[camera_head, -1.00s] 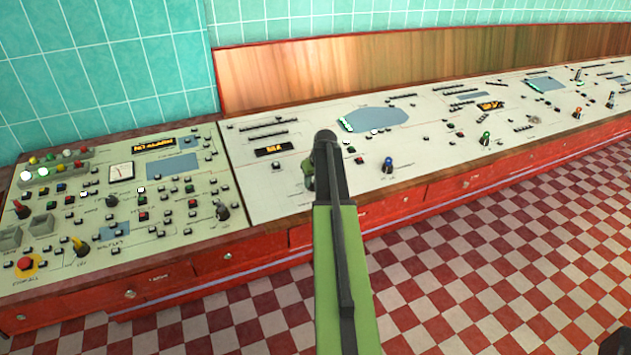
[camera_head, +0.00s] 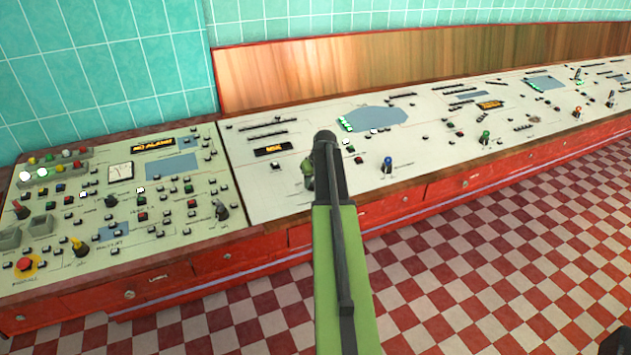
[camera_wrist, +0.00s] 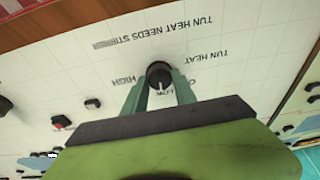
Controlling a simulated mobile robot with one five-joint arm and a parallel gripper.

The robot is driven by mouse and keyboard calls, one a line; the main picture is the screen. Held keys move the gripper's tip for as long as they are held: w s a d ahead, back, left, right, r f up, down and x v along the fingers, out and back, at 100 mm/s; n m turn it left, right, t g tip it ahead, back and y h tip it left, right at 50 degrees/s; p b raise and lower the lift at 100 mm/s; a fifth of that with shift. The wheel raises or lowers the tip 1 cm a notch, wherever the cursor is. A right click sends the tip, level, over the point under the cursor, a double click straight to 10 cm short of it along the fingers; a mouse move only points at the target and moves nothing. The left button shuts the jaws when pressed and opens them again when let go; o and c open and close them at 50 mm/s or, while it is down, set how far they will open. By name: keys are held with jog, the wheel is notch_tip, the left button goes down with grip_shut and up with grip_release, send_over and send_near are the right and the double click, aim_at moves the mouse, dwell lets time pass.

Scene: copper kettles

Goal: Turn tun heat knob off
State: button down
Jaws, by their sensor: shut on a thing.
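The tun heat knob (camera_wrist: 159,73) is round and black, with a pale pointer mark that points toward the bottom of the wrist view. Its printed labels appear upside down there: "TUN HEAT" to the right, "HIGH" to the left and "LOW" just below. Another label beside "LOW" is partly hidden by my finger. My gripper (camera_wrist: 159,80) is shut on the knob, one green finger on each side. In the head view my gripper (camera_head: 307,172) is at the near part of the cream panel, and my arm hides the knob.
A blue knob (camera_head: 387,164) stands to the right on the same cream panel (camera_head: 250,200). A left panel (camera_head: 165,220) carries several buttons, a yellow lever (camera_head: 79,246) and a grey-black knob (camera_head: 221,210). The checkered floor (camera_head: 500,260) in front is clear.

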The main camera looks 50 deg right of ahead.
jog(key=shift+s+d, duration=0.1)
jog(key=shift+s, duration=0.1)
jog(key=c, duration=1)
grip_release()
jog(key=shift+w, duration=0.1)
jog(key=p+v, duration=1.6)
jog(key=v, duration=0.1)
jog(key=shift+r, duration=0.2)
